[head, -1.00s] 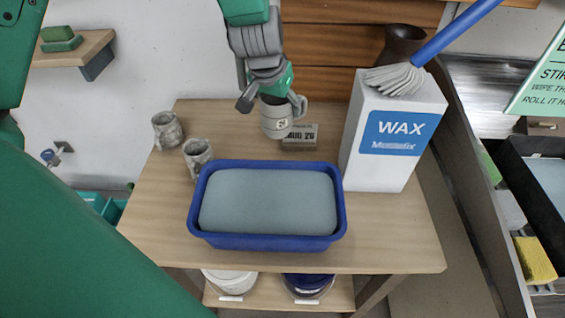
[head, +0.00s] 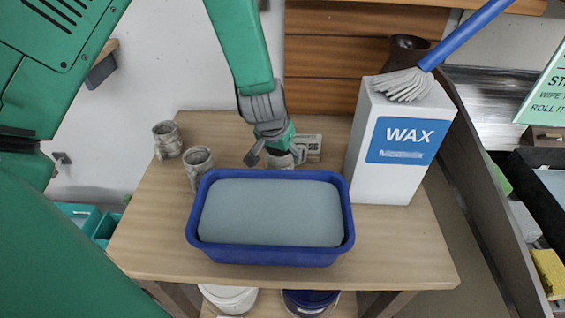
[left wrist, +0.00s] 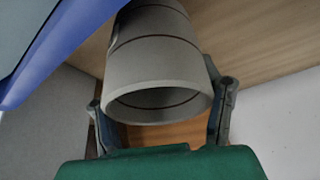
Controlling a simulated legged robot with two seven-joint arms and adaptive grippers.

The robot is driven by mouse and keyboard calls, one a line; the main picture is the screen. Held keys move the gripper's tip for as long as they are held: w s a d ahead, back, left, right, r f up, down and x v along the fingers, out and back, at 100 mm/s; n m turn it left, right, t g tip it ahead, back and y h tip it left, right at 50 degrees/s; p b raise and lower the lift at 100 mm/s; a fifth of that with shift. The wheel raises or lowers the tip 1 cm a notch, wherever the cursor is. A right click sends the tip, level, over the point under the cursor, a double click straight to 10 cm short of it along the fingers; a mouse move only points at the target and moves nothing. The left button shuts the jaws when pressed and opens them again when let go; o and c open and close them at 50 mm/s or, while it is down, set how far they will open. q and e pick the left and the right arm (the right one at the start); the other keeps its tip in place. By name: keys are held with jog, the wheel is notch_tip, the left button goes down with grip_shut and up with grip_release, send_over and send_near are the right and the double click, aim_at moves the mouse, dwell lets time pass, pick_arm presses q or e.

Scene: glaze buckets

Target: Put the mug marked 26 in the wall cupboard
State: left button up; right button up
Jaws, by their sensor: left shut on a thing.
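My left gripper (head: 277,152) is shut on a pale grey mug (head: 284,161) behind the blue tub. The arm and the tub's rim hide part of the mug, and I cannot read its marking. In the left wrist view the mug (left wrist: 158,75) lies between the two fingers of the gripper (left wrist: 160,98), its rim towards the camera. Whether the mug touches the table is unclear. A small block with dark figures (head: 309,146) stands just behind it. No wall cupboard can be made out for certain. My right gripper is out of view.
Two mottled mugs (head: 167,140) (head: 198,167) stand at left. A tall white WAX box (head: 385,180) with a blue-handled brush (head: 405,84) on top stands at right. Wooden boards (head: 345,58) are behind.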

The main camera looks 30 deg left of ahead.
pick_arm(q)
notch_tip(320, 180, down, 3)
jog(key=shift+r, duration=0.15)
jog(key=shift+d+f, duration=0.1)
jog(key=shift+f, duration=0.1)
jog(key=shift+d, duration=0.2)
jog(key=o, duration=1.6)
jog(key=shift+s, duration=0.1)
jog(key=shift+c, duration=0.2)
jog(key=shift+a+f, duration=0.1)
